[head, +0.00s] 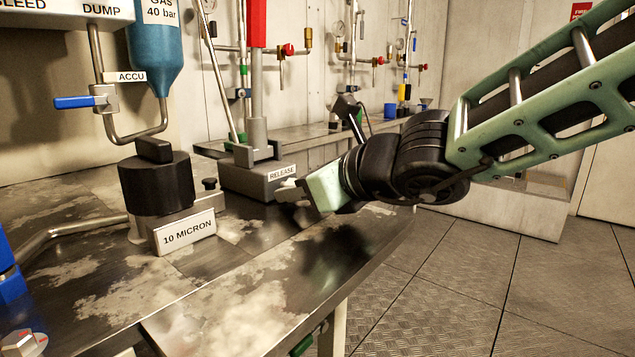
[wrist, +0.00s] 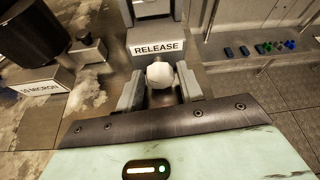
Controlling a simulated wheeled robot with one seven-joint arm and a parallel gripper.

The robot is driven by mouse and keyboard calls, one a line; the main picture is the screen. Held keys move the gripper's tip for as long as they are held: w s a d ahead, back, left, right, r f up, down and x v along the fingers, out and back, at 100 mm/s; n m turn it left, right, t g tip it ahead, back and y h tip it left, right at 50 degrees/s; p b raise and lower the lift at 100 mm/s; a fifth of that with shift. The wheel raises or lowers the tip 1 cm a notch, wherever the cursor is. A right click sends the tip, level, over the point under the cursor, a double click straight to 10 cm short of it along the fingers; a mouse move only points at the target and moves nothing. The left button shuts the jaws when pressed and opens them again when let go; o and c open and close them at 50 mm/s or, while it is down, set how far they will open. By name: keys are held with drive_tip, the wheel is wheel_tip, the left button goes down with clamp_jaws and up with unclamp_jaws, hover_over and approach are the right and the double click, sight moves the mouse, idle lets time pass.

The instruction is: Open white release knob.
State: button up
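The white release knob (wrist: 160,74) is round and sits on the front of the grey block labelled RELEASE (wrist: 157,47). In the wrist view my gripper (wrist: 160,80) has one grey finger to the left of the knob and one to the right. A narrow gap seems to show on each side, so the fingers are open around the knob. In the head view the RELEASE block (head: 250,180) stands on the bench, and my gripper (head: 291,190) reaches its right end. There the knob is mostly hidden by the fingers.
A black filter housing (head: 155,183) with a 10 MICRON label (head: 187,232) stands left of the block. A red-topped lever (head: 257,25) rises behind it. A blue-handled valve (head: 85,102) is at the left. The bench front (head: 250,310) is clear.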

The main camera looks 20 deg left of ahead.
drive_tip(key=p+v, duration=0.4)
drive_tip(key=v, duration=1.2)
drive_tip(key=shift+r+p, duration=0.15)
drive_tip(key=shift+p, duration=0.15)
drive_tip(key=shift+s+d+r, duration=0.1)
drive_tip(key=shift+s+d, duration=0.1)
drive_tip(key=shift+d, duration=0.4)
